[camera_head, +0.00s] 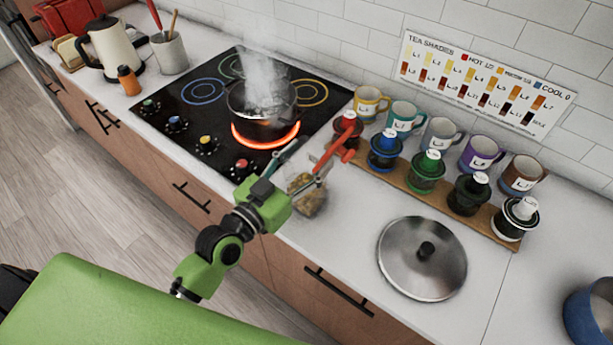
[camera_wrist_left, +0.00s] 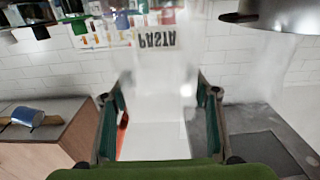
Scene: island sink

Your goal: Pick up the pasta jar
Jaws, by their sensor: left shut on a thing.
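The pasta jar (camera_head: 307,198) is clear, with yellowish pasta low inside, and is at the counter's front part, right of the cooktop. My left gripper (camera_head: 304,168) reaches it from the left, with its fingers on either side of the jar, shut on it. In the left wrist view, which is upside down, the jar (camera_wrist_left: 158,75) is a pale see-through shape with the word PASTA, between the two teal-padded fingers (camera_wrist_left: 160,110). I cannot tell whether the jar's base touches the counter. My right gripper is not in view.
A steaming pot (camera_head: 262,112) stands on a glowing burner behind the gripper. A red long piece (camera_head: 343,138) is beside the right finger. Mugs and coloured-lid jars stand at a wooden board (camera_head: 455,220).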

